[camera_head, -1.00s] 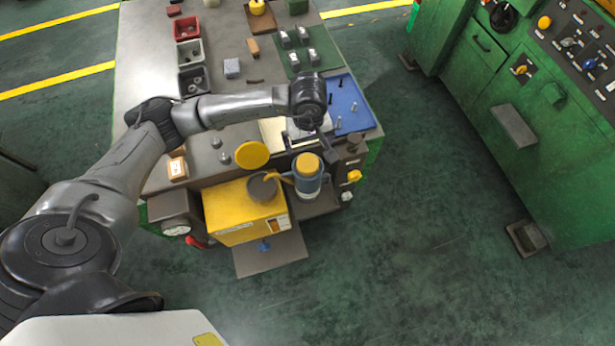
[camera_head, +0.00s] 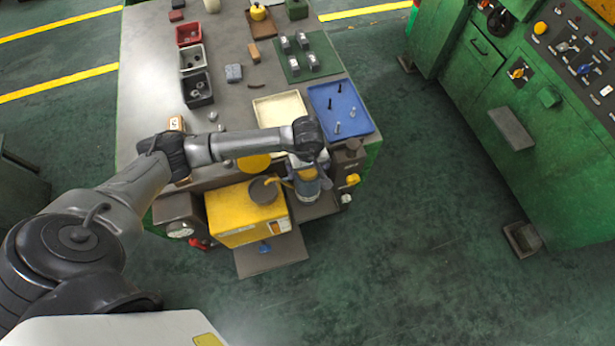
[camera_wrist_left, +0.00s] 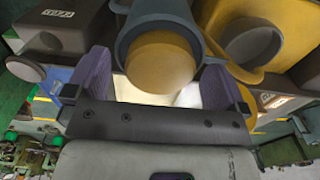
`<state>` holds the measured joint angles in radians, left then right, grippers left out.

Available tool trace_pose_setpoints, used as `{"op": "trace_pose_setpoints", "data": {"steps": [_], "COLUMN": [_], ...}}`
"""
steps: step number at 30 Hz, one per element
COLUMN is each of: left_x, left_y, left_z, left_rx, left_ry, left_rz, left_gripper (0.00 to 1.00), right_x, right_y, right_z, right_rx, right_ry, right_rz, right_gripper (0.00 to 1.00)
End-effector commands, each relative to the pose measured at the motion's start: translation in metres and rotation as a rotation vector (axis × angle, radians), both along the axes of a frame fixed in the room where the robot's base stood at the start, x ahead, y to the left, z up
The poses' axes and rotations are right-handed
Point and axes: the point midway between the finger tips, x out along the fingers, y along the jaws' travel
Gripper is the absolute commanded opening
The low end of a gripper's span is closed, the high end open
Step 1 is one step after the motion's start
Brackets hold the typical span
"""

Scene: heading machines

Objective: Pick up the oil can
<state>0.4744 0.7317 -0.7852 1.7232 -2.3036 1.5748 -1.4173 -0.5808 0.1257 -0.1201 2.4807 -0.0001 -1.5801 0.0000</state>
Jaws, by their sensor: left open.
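The oil can (camera_head: 309,188), blue-grey with a yellow top and a yellow spout, stands at the near end of the bench, right of a yellow box (camera_head: 240,218). My left gripper (camera_head: 305,168) is over the can's far side and partly hides its top. In the left wrist view the can's round yellow top (camera_wrist_left: 160,62) with its blue-grey rim lies between the spread fingers of my left gripper (camera_wrist_left: 156,82). The gripper is open; whether a finger touches the can cannot be told. My right gripper is not in view.
A blue tray (camera_head: 352,97) with small pins and a cream tray (camera_head: 268,110) lie beyond the can. A green control cabinet (camera_head: 575,150) stands right, with open floor between.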

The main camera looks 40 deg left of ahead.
Motion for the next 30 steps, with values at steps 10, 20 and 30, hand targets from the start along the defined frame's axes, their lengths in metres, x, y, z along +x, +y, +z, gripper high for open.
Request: {"op": "trace_pose_setpoints", "data": {"steps": [10,20,30], "left_x": [-0.0001,-0.0001,0.0], "left_y": [0.0,0.0,0.0001], "left_z": [-0.0018,-0.0016,-0.0015], "left_rx": [0.0,0.0,0.0], "left_ry": [0.0,0.0,0.0], "left_rz": [0.0,0.0,0.0], "left_gripper": [0.91,0.6,0.27], "right_x": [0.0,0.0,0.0], "right_y": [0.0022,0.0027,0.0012], "right_z": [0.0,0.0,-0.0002], "right_rx": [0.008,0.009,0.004], "right_ry": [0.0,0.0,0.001], "right_rz": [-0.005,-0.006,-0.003], "right_gripper": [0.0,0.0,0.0]}}
